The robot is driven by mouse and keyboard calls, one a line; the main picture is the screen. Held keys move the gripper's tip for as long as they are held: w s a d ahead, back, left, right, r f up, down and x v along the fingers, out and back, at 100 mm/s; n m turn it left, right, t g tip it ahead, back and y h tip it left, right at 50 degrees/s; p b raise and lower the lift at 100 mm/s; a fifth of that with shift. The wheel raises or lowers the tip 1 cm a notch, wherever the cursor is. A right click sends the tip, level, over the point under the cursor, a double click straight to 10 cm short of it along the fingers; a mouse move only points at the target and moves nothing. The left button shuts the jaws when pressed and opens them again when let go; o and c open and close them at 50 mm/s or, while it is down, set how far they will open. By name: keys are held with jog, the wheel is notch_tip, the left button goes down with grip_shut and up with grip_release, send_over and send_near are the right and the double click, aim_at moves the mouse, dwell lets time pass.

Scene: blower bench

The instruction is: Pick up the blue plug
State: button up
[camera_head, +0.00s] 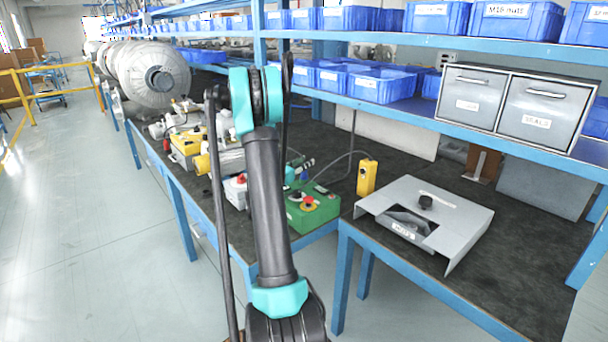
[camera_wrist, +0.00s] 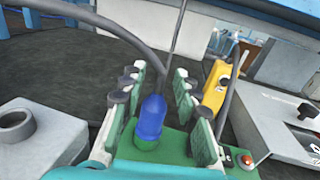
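The blue plug (camera_wrist: 151,118) stands upright on top of a green box (camera_wrist: 178,142) in the wrist view. My gripper (camera_wrist: 160,76) is open, with pale ribbed fingers on the left and right of the plug. I see a gap on each side, so neither finger appears to touch it. In the head view the green box (camera_head: 318,208) sits on the dark bench top, with my arm in front of its left side. My gripper is mostly hidden behind my arm there, and I cannot make out the plug for certain.
A yellow control box (camera_head: 367,177) with a cable stands right of the green box; it also shows in the wrist view (camera_wrist: 216,85). A grey metal housing (camera_head: 425,215) is on the bench at the right. A blue shelf with bins (camera_head: 345,18) overhangs the bench.

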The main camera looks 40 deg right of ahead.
grip_shut()
dwell(0.3)
jog(key=shift+r, duration=0.15)
notch_tip(320, 180, up, 20)
dwell(0.5)
jog(key=shift+r, duration=0.55)
dwell(0.4)
jog(key=shift+r, duration=1.7)
